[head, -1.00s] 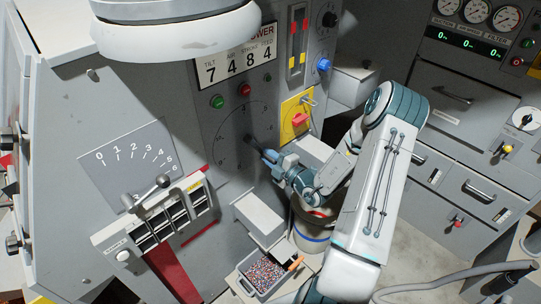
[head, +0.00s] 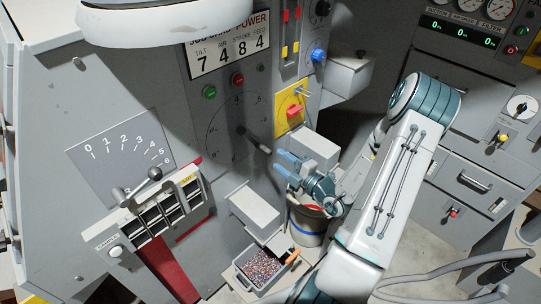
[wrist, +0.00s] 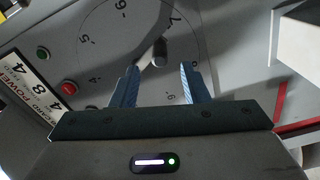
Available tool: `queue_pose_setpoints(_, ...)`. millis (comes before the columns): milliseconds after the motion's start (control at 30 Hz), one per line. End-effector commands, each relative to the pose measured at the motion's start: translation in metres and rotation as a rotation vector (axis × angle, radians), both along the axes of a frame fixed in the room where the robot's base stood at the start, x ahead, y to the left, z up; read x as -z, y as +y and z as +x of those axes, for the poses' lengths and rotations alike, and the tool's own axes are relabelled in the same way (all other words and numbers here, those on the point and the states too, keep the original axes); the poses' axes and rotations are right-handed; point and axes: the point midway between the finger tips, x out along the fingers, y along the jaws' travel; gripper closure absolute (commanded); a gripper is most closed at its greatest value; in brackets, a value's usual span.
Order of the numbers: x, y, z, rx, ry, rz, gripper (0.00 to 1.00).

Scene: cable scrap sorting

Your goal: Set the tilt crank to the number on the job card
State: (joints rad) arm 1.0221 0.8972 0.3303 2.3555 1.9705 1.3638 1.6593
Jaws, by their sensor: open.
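The job card (head: 227,51) on the panel reads TILT 7, AIR 4, STROKE 8, FEED 4. Below it is a round numbered dial with a dark crank (head: 257,143). The crank points toward the lower right in the head view. In the wrist view its handle (wrist: 160,52) stands close to the 7, seen end-on. My gripper (head: 281,164) is open and empty, just right of and below the handle. In the wrist view the handle shows in the gap between the blue fingers (wrist: 160,72), beyond their tips. The dial's lower numbers are hard to read.
A yellow plate with a red switch (head: 295,111) and a grey box (head: 314,149) are close to the right of my gripper. A grey box (head: 255,212) juts out below. A lever (head: 147,185) stands before a 0-to-6 scale at left. A granule tray (head: 247,285) is lower down.

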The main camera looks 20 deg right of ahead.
Motion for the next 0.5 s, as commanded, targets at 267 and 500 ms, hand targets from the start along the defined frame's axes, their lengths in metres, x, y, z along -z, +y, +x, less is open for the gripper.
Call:
queue_pose_setpoints(267,0.001,-0.017,-0.04,0.002,0.001,-0.001,0.59)
queue_pose_setpoints(500,0.0,-0.019,-0.047,0.0,0.001,0.0,0.59)
